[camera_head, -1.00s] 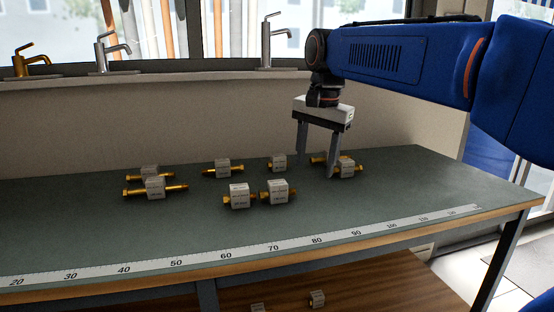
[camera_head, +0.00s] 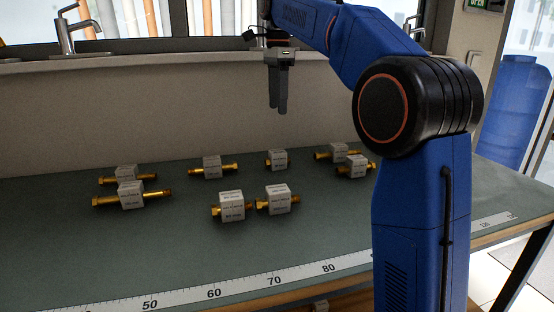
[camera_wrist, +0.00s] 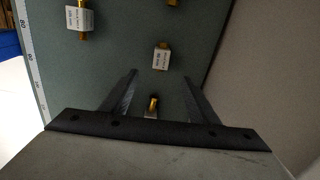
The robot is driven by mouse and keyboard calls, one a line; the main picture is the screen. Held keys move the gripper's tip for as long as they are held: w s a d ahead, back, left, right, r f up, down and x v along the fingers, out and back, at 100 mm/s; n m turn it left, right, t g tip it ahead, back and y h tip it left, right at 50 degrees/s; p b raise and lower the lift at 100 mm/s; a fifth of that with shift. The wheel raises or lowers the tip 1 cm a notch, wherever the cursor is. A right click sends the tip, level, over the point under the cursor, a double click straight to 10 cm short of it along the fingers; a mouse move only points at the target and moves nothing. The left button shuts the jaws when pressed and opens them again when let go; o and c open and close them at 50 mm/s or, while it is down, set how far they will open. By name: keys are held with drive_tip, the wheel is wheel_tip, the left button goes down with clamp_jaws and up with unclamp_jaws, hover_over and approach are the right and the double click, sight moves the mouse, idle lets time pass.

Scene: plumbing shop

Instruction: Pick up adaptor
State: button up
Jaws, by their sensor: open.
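Several brass fittings, each in a white labelled block, lie on the green bench top (camera_head: 180,240). I cannot tell from the labels which is the adaptor. Two fittings sit close together in front, the left one (camera_head: 232,206) and the right one (camera_head: 278,199). A longer one (camera_head: 212,167) lies to the left. In the wrist view my open fingers (camera_wrist: 158,80) have a white-block fitting (camera_wrist: 160,58) ahead and a partly hidden brass piece (camera_wrist: 152,104) between them.
Two fittings lie at far left (camera_head: 131,195) and two at right (camera_head: 355,167). A ruler strip (camera_head: 180,300) runs along the front edge. A wall with a sill and tap (camera_head: 72,38) stands behind. The front bench area is clear.

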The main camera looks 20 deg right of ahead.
hover_over(277, 151)
drive_tip(key=f, duration=1)
drive_tip(key=shift+s+d+f, duration=0.1)
drive_tip(key=shift+s+f, duration=0.1)
drive_tip(key=shift+f, duration=0.1)
drive_tip(key=shift+w+f, duration=0.15)
drive_tip(key=shift+f, duration=1.3)
drive_tip(key=shift+w+f, duration=0.1)
drive_tip(key=shift+f, duration=1.3)
drive_tip(key=c, duration=1.2)
